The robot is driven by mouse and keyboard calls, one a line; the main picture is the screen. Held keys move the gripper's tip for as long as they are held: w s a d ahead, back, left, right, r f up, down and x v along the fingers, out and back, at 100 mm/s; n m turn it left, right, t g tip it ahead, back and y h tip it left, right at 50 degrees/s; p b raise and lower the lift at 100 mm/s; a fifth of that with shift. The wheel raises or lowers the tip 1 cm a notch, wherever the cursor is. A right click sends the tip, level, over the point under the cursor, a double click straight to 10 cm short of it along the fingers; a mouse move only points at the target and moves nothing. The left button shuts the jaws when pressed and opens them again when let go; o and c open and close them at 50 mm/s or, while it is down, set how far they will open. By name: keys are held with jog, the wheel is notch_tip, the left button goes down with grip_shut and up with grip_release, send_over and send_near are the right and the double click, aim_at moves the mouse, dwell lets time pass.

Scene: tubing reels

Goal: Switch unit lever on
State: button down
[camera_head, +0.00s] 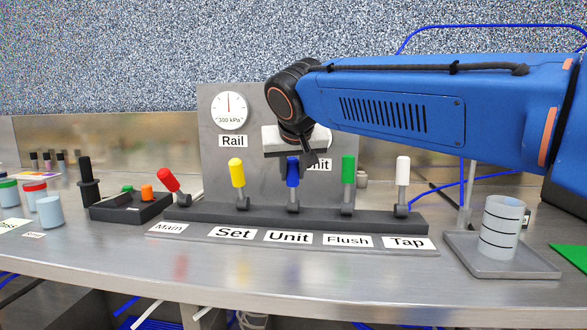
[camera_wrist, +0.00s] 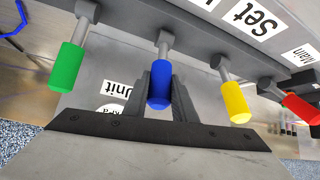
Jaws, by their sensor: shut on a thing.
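The unit lever has a blue handle (camera_head: 292,172) and stands about upright above the label "Unit" (camera_head: 288,237), in the middle of the lever row. My gripper (camera_head: 302,160) comes from above and behind it and is shut on the blue handle. In the wrist view the blue handle (camera_wrist: 160,88) sits between the two dark fingers of my gripper (camera_wrist: 161,92). The fingers partly hide the top of the handle in the head view.
Red (camera_head: 168,180), yellow (camera_head: 237,173), green (camera_head: 348,169) and white (camera_head: 402,170) levers share the dark base (camera_head: 265,218). The red one tilts left; the others are about upright. A gauge (camera_head: 229,110) is on the panel behind. A ringed cylinder (camera_head: 502,228) stands on a tray at right.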

aim_at(290, 180)
jog(key=s+t, duration=0.2)
jog(key=f+t, duration=0.1)
jog(key=shift+s+a+f, duration=0.1)
jog(key=shift+s+a, duration=0.2)
jog(key=shift+s, duration=0.1)
jog(key=shift+s+a+f+t+h, duration=0.1)
jog(key=shift+s+f+t+h, duration=0.4)
jog(key=shift+s+t, duration=0.5)
jog(key=shift+w+f+n, duration=0.15)
jog(key=shift+w+n, duration=0.05)
jog(key=shift+n, duration=0.1)
jog(key=c, duration=1.5)
grip_release()
jog(key=shift+o, duration=0.2)
jog(key=d+v, duration=0.1)
jog(key=v, duration=1.6)
jog(key=shift+s+a+f, duration=0.2)
jog(key=shift+s+a, duration=0.1)
jog(key=shift+a, duration=0.05)
jog(key=shift+s, duration=0.15)
